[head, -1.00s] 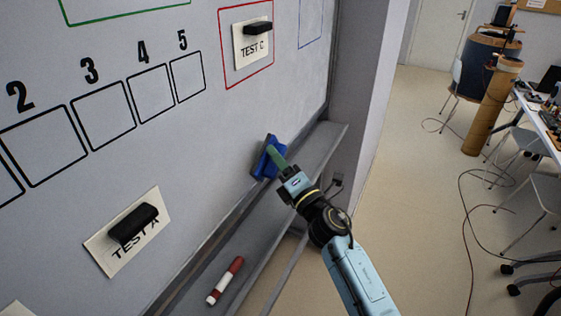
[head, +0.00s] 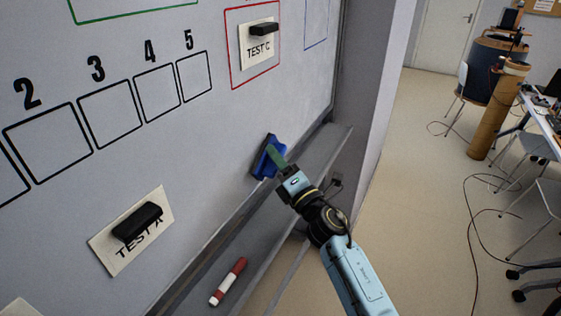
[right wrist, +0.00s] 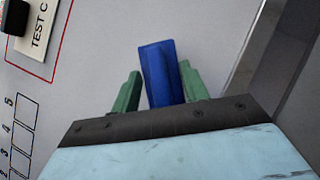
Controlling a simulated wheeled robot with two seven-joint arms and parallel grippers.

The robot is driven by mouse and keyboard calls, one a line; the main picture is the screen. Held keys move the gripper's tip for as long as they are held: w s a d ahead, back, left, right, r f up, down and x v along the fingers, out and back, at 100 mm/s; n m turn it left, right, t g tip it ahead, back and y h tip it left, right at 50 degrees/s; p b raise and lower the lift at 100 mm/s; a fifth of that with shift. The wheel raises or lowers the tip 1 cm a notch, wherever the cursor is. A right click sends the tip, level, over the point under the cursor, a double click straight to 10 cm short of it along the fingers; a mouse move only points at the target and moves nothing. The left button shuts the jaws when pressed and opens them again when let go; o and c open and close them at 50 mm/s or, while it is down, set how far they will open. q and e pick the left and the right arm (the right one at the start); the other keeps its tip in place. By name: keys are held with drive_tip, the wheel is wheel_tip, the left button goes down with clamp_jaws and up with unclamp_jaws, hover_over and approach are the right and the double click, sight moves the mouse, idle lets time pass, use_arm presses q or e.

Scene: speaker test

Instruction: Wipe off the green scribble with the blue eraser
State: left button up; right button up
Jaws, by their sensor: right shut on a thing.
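The blue eraser (head: 266,161) is at the lower right of the whiteboard (head: 215,135), just above the ledge. Its dark face is turned to the board, and it looks close to or touching it; I cannot tell which. My right gripper (head: 277,155) is shut on the eraser. In the right wrist view the eraser (right wrist: 160,72) stands between the two green fingers of my right gripper (right wrist: 158,92). I see no green scribble in these frames, only a green outline (head: 135,13) at the upper left. My left gripper is out of view.
A red and white marker (head: 229,281) lies on the ledge (head: 312,160) below the board. Black magnets hold the TEST A card (head: 112,262) and TEST C card (head: 250,54). Black numbered boxes run across the left. Board between the boxes and the eraser is bare.

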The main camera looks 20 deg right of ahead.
drive_tip(key=shift+w+a, duration=0.2)
drive_tip(key=shift+w, duration=0.05)
drive_tip(key=shift+d, duration=0.1)
drive_tip(key=shift+w+a+b, duration=0.1)
drive_tip(key=shift+a+b, duration=0.15)
drive_tip(key=shift+b, duration=0.1)
idle(1.2)
drive_tip(key=shift+s+d, duration=0.35)
drive_tip(key=shift+s, duration=0.25)
drive_tip(key=shift+s+d+p, duration=0.4)
drive_tip(key=shift+s+d, duration=1.15)
drive_tip(key=shift+s, duration=0.2)
